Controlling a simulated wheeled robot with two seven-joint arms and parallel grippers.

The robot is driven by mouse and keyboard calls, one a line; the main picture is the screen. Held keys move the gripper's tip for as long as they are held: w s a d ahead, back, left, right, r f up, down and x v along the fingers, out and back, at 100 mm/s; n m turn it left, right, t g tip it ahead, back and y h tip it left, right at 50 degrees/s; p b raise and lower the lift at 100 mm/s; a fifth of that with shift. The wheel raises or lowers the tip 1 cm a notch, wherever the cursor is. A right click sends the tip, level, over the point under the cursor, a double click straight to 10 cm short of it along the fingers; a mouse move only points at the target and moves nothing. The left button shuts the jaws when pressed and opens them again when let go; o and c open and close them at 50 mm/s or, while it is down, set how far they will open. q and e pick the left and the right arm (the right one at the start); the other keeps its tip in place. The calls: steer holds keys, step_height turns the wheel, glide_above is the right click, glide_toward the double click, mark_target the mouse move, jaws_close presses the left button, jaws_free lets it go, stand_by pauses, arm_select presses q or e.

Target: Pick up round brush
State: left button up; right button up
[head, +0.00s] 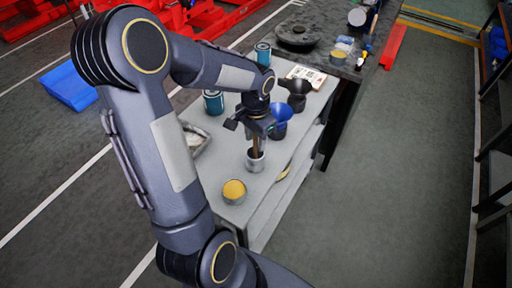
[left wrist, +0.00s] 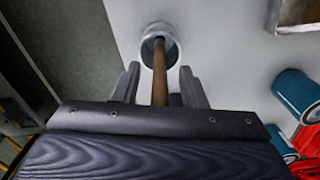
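The round brush shows as a brown wooden handle (head: 256,145) standing up out of a small grey metal cup (head: 255,164) on the light grey bench. Its head is hidden inside the cup. In the left wrist view, the handle (left wrist: 160,75) rises from the cup (left wrist: 150,53) toward my gripper. My left gripper (head: 254,124) is above the cup at the upper end of the handle. In the left wrist view, the left gripper (left wrist: 160,85) is open, with the handle between its fingers and a gap on both sides. My right gripper is not in view.
On the light bench (head: 222,148) stand a tin with a yellow top (head: 234,191), a blue funnel (head: 281,120), a dark funnel (head: 297,92), teal cans (head: 213,102) and a metal tray (head: 196,140). A dark table (head: 325,62) adjoins behind. The floor to the right is clear.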

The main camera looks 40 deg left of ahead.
arm_select(q)
steer(key=shift+s+f, duration=0.15)
steer(key=shift+f, duration=0.2)
steer(key=shift+c, duration=0.3)
jaws_close()
